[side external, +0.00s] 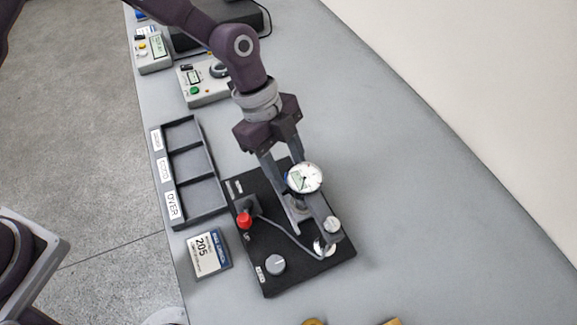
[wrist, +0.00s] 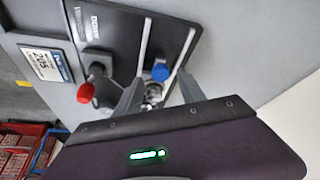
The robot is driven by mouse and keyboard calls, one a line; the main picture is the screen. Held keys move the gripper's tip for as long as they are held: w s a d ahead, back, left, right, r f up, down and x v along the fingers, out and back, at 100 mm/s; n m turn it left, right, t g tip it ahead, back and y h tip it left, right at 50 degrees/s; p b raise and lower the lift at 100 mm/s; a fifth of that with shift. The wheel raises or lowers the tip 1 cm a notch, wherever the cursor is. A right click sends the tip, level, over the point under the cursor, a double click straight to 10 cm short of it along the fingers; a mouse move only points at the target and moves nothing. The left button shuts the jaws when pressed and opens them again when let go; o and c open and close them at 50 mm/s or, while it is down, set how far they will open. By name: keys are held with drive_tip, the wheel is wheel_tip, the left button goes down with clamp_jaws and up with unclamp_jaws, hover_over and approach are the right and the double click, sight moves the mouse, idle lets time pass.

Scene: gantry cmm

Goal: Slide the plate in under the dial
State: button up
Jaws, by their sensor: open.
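The dial gauge (side external: 305,178), with a white round face, stands on a black base plate (side external: 290,278) in the side external view. My gripper (side external: 284,180) is open and points down behind the dial, its fingers close around the gauge's grey stand. The fingertips are partly hidden by the dial. In the wrist view my gripper (wrist: 158,98) has a finger on each side of a small silver part (wrist: 153,92), apparently with nothing clamped. A shiny round piece (side external: 324,246) sits at the base's right side. I cannot tell for certain which piece is the plate to slide.
The base carries a red knob (side external: 243,219) and a grey knob (side external: 275,264). A card marked 205 (side external: 208,252) lies to its left. A three-compartment tray (side external: 203,181) and a control box (side external: 201,90) stand farther back. The table to the right is clear.

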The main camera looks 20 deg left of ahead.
drive_tip(key=v, duration=0.6)
drive_tip(key=shift+r, duration=0.25)
drive_tip(key=shift+a, duration=0.1)
drive_tip(key=s+a+r+n+t+y, duration=0.2)
drive_tip(key=s+a+r+n, duration=0.25)
drive_tip(key=a+r, duration=0.4)
drive_tip(key=s+a+r+n+t+y, duration=0.2)
drive_tip(key=s+a+r+n, duration=0.1)
drive_tip(key=a+r+n, duration=0.5)
drive_tip(key=s+a+r+n+t, duration=0.1)
drive_tip(key=s+a+n+t, duration=0.2)
drive_tip(key=s+a+n, duration=0.6)
drive_tip(key=s, duration=0.4)
drive_tip(key=shift+s, duration=0.15)
drive_tip(key=shift+a+r, duration=0.15)
drive_tip(key=shift+r, duration=0.05)
drive_tip(key=shift+c, duration=0.5)
